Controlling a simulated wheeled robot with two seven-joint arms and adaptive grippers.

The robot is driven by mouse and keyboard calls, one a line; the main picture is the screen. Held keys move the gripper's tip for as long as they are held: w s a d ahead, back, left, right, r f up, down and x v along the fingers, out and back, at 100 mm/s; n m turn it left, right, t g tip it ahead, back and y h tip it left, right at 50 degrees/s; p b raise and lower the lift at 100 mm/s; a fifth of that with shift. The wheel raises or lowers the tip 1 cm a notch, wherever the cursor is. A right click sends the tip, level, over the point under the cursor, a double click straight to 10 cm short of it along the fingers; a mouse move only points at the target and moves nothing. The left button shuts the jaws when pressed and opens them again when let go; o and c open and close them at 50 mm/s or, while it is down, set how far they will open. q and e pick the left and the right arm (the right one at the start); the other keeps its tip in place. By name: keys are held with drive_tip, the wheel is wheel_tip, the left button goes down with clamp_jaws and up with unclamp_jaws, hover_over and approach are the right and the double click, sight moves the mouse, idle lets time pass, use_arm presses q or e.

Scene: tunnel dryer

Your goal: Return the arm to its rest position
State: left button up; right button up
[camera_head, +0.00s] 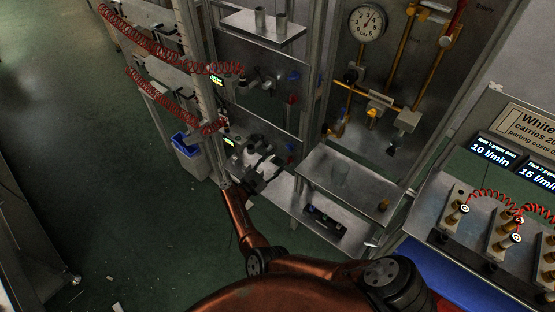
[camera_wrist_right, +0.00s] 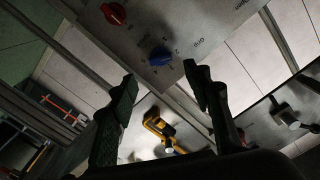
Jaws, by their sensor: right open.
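My right arm, copper-coloured with black joints, reaches up from the bottom of the head view. Its right gripper (camera_head: 264,172) is in front of the lower part of the metal rack. In the right wrist view the right gripper (camera_wrist_right: 163,88) shows two dark fingers spread apart with nothing between them. Beyond the fingers is a pale panel with a red knob (camera_wrist_right: 114,13) and a blue knob (camera_wrist_right: 160,56); I see no contact with either. My left gripper is not in view.
Red coiled hoses (camera_head: 165,52) hang along the rack. A pressure gauge (camera_head: 367,23) and yellow pipes are on the back panel. A metal shelf (camera_head: 350,191) lies right of the gripper. A blue-topped bin (camera_head: 188,150) stands left. Green floor at left is mostly clear.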

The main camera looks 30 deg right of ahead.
idle(0.3)
